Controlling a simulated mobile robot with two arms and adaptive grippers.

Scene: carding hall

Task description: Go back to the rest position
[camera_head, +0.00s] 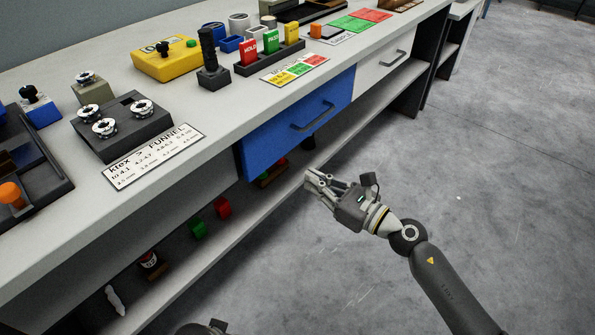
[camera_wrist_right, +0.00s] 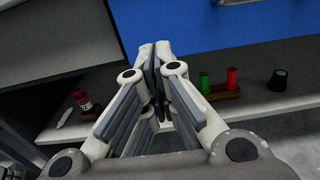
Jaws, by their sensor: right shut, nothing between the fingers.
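My right gripper (camera_head: 318,182) is shut and empty. It is in front of the workbench, over the floor and just below and right of the blue drawer (camera_head: 298,122). In the right wrist view the fingertips (camera_wrist_right: 158,50) meet, with the blue drawer front (camera_wrist_right: 240,40) beyond them. The arm comes in from the lower right of the head view. My left gripper cannot be made out; only a small dark piece shows at the bottom edge of the head view.
The lower shelf (camera_head: 180,280) holds a green block (camera_head: 197,229) and a red block (camera_head: 222,207). The grey floor (camera_head: 500,190) on the right is clear.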

